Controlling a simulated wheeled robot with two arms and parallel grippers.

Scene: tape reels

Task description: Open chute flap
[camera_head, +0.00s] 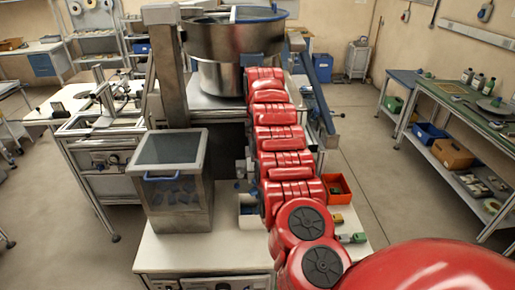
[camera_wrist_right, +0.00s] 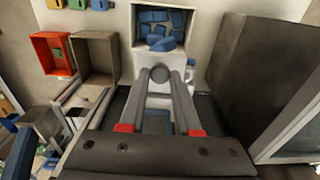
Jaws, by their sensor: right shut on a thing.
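My right gripper (camera_wrist_right: 160,76) points away from the wrist camera, its two grey fingers drawn close together at the tips. A grey round knob (camera_wrist_right: 160,74) sits between the fingertips, and the gripper is shut on it. The chute flap itself cannot be made out clearly; the fingers and the gripper body hide much of what is around the knob. Just beyond the fingertips is a white bin (camera_wrist_right: 127,22) with blue parts in it. In the head view my red right arm reaches forward and hides most of its gripper. My left gripper is in neither view.
A steel box (camera_head: 170,150) with a clear lid and blue handle stands left of the arm. A large steel bowl (camera_head: 222,75) is behind it. An orange bin (camera_head: 338,189) sits right of the arm on the white bench (camera_head: 170,252). A green-topped workbench (camera_head: 460,110) is at the right.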

